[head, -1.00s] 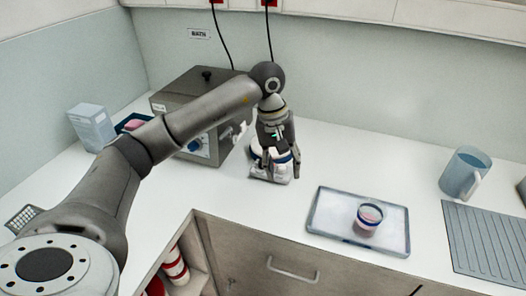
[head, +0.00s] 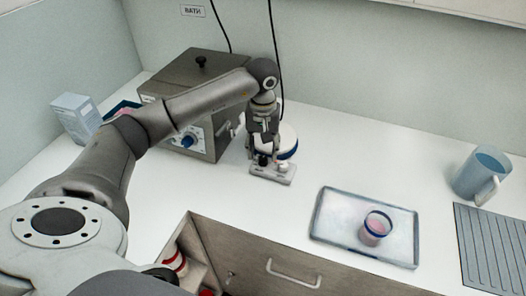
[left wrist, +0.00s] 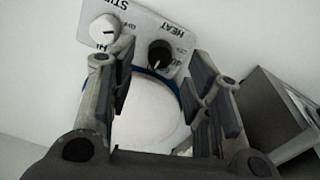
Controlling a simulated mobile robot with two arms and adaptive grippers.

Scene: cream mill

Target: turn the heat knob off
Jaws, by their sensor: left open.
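The hotplate stirrer shows in the head view with its front panel (head: 270,176) low on the counter and a white round plate (head: 289,139) with a blue rim behind. In the left wrist view, the black heat knob (left wrist: 160,54) sits beside the HEAT label, which appears upside down; its pale pointer mark faces down and slightly left there. The white stir knob (left wrist: 104,29) is to its left. My left gripper (head: 263,151) is open above the panel. In the left wrist view its fingers (left wrist: 158,66) stand apart on either side of the heat knob; contact cannot be told.
A grey bath (head: 196,95) with a blue dial stands left of the stirrer. A tray (head: 330,222) holding a small cup (head: 375,229) lies to the right. A blue jug (head: 480,173) and a ribbed mat (head: 491,245) are farther right. The counter between stirrer and tray is clear.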

